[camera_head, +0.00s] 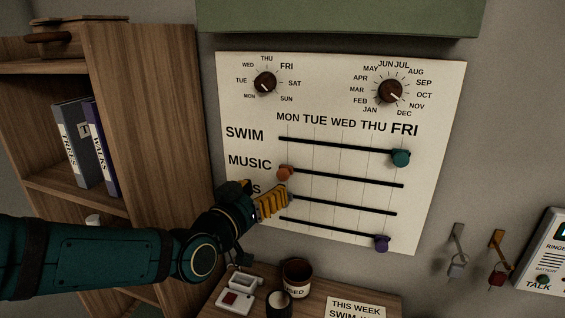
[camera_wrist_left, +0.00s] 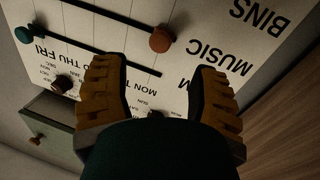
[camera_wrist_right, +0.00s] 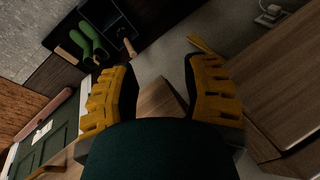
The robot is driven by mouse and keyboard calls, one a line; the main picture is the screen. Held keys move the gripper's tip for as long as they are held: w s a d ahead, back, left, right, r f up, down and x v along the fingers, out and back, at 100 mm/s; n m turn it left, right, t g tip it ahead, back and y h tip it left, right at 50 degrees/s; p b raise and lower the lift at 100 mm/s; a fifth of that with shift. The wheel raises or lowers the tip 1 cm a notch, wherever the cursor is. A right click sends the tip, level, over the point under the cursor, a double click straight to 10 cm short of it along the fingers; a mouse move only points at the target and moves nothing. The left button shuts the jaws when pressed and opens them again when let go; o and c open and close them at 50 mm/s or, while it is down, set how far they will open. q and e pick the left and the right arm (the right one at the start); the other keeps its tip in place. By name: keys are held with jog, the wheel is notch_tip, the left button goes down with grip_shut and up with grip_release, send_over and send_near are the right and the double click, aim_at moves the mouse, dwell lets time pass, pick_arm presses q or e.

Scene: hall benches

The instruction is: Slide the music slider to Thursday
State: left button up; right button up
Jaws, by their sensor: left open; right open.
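The white board (camera_head: 340,222) on the wall carries several horizontal slider tracks under day columns MON to FRI. The music slider's orange knob (camera_head: 284,173) sits at the left, Monday end of its track. It also shows in the left wrist view (camera_wrist_left: 162,39), beyond the fingertips. My left gripper (camera_head: 272,201) is open and empty, just below and left of the orange knob, and appears apart from it. It partly hides the third row's label and the left end of that track. My right gripper (camera_wrist_right: 160,82) is open and empty, away from the board.
The teal swim knob (camera_head: 401,158) is at Friday. A purple knob (camera_head: 381,244) is on the lowest track. Two dials, one at left (camera_head: 265,83) and one at right (camera_head: 390,91), sit above. A wooden shelf (camera_head: 150,120) stands left; a brown pot (camera_head: 297,278) is below.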

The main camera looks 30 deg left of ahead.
aim_at(282, 176)
pick_arm(q)
jog(key=w, duration=0.8)
jog(key=shift+w+a, duration=0.1)
jog(key=shift+a, duration=0.05)
jog(key=shift+c, duration=0.3)
grip_shut()
